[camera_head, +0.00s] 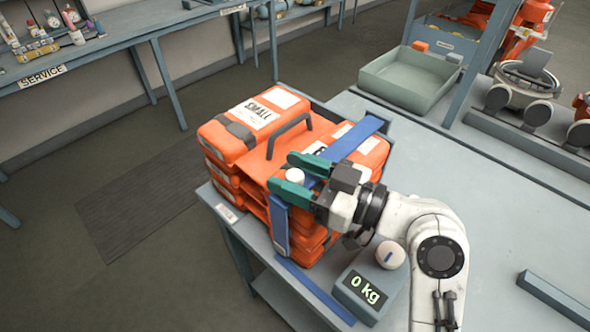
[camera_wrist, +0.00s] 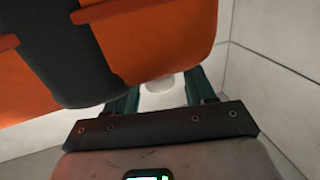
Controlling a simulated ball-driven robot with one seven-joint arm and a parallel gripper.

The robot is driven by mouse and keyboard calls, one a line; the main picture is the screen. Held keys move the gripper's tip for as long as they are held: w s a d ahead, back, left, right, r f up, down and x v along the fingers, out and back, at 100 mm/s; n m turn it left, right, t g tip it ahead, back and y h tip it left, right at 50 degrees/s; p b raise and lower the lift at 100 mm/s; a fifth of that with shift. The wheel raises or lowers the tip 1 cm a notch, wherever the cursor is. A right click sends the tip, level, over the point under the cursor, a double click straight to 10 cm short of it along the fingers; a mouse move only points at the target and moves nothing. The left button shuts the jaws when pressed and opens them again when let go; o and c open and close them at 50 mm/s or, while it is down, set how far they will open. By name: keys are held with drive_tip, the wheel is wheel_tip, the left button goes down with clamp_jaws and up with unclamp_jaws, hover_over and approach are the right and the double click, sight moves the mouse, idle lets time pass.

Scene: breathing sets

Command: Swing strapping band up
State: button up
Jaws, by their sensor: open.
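A blue strapping band (camera_head: 348,140) lies slanting across the top of a stack of orange cases (camera_head: 232,139). A blue upright piece (camera_head: 279,226) stands at the front of the stack; whether it joins the top band is hidden by my gripper. My gripper (camera_head: 297,178) is open over the front right of the stack, its green fingers on either side of a small white knob (camera_head: 295,175). In the wrist view a whitish piece (camera_wrist: 160,83) shows between the fingers, below an orange and dark case. I cannot tell whether the fingers touch the knob.
A scale reading 0 kg (camera_head: 366,287) with a round knob stands close below my arm. A blue strip (camera_head: 314,291) lies along the bench edge. A green-grey tray (camera_head: 410,79) is at the back. The bench right of my arm is largely clear.

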clamp_jaws()
idle(0.5)
